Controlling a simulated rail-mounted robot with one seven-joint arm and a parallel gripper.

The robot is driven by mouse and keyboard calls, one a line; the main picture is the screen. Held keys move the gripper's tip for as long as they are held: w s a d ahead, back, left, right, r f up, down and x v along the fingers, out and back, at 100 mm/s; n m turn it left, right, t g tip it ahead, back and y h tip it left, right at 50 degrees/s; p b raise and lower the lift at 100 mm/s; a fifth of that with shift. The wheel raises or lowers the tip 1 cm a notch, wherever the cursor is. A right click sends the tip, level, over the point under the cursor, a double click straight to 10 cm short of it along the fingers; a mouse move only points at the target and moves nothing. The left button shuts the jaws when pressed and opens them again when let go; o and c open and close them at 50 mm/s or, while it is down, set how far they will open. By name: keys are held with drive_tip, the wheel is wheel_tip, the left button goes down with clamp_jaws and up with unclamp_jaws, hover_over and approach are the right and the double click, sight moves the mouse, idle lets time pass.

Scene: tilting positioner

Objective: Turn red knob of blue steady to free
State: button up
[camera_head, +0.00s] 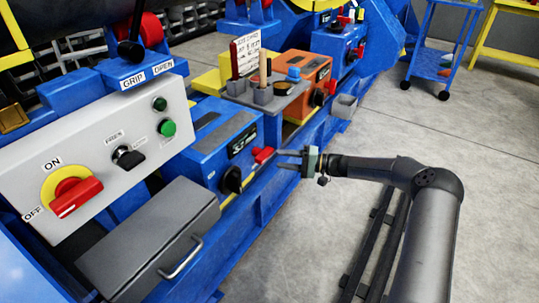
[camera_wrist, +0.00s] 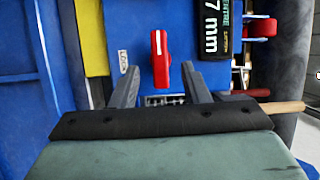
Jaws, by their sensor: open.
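The blue steady (camera_head: 205,128) is a blue box with a dark label on its front, in the row of machine units in the head view. Its red knob (camera_head: 262,155) sticks out at the right of that front. In the wrist view the red knob (camera_wrist: 160,47) stands upright, with a white line on it and a small white label, seemingly "LOCK" (camera_wrist: 123,62), to its left. My gripper (camera_head: 279,160) is open just right of the knob, pointing at it. In the wrist view the knob lies in line with the gap between my fingers (camera_wrist: 159,72); contact cannot be told.
A black knob (camera_head: 232,180) sits low on the same front. A grey lidded box (camera_head: 150,243) and a control panel (camera_head: 90,150) with a red switch stand nearer. An orange unit (camera_head: 303,75) and a grey tool tray (camera_head: 268,96) stand beyond.

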drive_tip(key=s+d+p, duration=0.1)
drive_tip(key=d, duration=0.8)
drive_tip(key=shift+d+p, duration=0.3)
drive_tip(key=shift+d, duration=0.1)
drive_tip(key=shift+s, duration=0.1)
drive_tip(key=s+a+r+n+g+h+p, duration=0.1)
drive_tip(key=s+a+r+g+h+p, duration=0.25)
drive_tip(key=s+r+p, duration=0.45)
drive_tip(key=s+a+r+n+g+h+p, duration=0.2)
drive_tip(key=s+a+r+h+p, duration=0.4)
drive_tip(key=r, duration=0.5)
drive_tip(key=s+d+r+t+h+p, duration=0.1)
drive_tip(key=s+d+r+h+p, duration=0.1)
drive_tip(key=s+d+r+p, duration=0.2)
drive_tip(key=s+d+r+t+h+p, duration=0.1)
drive_tip(key=s+d+r+h+p, duration=0.2)
drive_tip(key=s+r+p, duration=0.5)
drive_tip(key=s+d+r+m+t+h+p, duration=0.1)
drive_tip(key=s+d+r+h+p, duration=0.2)
drive_tip(key=s+r, duration=1.1)
drive_tip(key=s+d+p, duration=0.1)
drive_tip(key=p, duration=0.1)
drive_tip(key=shift+s+d+p, duration=0.25)
drive_tip(key=shift+d+p, duration=0.1)
drive_tip(key=shift+p, duration=0.05)
